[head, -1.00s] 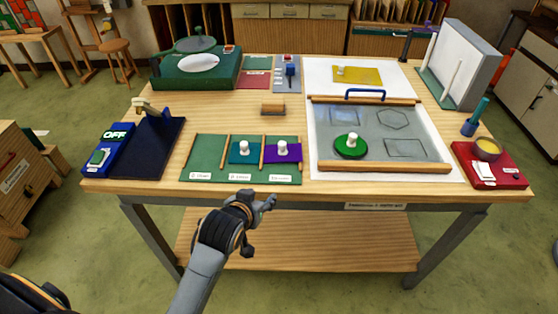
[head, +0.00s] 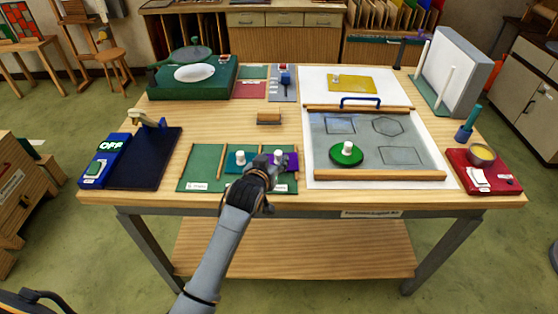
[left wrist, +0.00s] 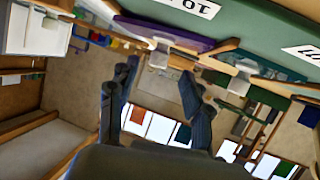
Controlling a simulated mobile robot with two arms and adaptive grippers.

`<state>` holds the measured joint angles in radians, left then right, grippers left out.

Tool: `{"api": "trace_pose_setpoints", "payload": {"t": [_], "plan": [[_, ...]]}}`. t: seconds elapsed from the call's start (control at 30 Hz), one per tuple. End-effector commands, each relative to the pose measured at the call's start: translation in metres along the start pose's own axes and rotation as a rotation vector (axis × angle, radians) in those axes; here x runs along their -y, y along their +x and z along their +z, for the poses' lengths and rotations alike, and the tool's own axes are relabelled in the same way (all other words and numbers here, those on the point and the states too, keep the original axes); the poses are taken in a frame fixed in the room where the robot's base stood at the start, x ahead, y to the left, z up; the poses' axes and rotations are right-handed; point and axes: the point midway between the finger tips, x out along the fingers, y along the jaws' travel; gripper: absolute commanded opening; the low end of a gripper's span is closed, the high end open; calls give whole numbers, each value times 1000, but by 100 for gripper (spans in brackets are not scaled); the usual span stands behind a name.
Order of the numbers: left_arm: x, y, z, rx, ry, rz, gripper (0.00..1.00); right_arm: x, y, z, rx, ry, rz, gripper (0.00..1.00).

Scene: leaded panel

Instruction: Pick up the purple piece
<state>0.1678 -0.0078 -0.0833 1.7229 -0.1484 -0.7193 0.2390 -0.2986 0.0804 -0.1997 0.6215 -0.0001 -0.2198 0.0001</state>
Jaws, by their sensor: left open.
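The purple piece (head: 292,161) lies in the right section of the green rack (head: 207,165) at the table's front, and its white knob (head: 278,154) stands up. My left gripper (head: 270,163) is at the knob and covers part of the piece in the head view. In the left wrist view the purple piece (left wrist: 165,33) is beyond the open fingers (left wrist: 160,72), and its pale knob is roughly between the tips. I cannot tell whether they touch it. The right gripper is out of view.
A teal piece (head: 233,165) with a white knob is just left of the purple one, past a wooden divider. A grey panel (head: 363,128) with a green round piece (head: 346,154) lies to the right. A wooden block (head: 269,118) lies behind the rack.

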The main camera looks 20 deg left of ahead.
Motion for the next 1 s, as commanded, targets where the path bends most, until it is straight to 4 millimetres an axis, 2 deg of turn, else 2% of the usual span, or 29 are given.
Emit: {"api": "trace_pose_setpoints", "payload": {"t": [0.13,0.3,0.5,0.8,1.0], "plan": [[-1,9,-2,1,1,-1,49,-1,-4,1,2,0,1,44],[-3,31,-4,1,-1,0,49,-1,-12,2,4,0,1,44],[-2,49,-2,1,0,0,49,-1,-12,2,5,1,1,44],[-2,52,-1,0,0,1,49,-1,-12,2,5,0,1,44],[-2,52,-1,0,0,1,8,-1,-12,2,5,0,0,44]]}}
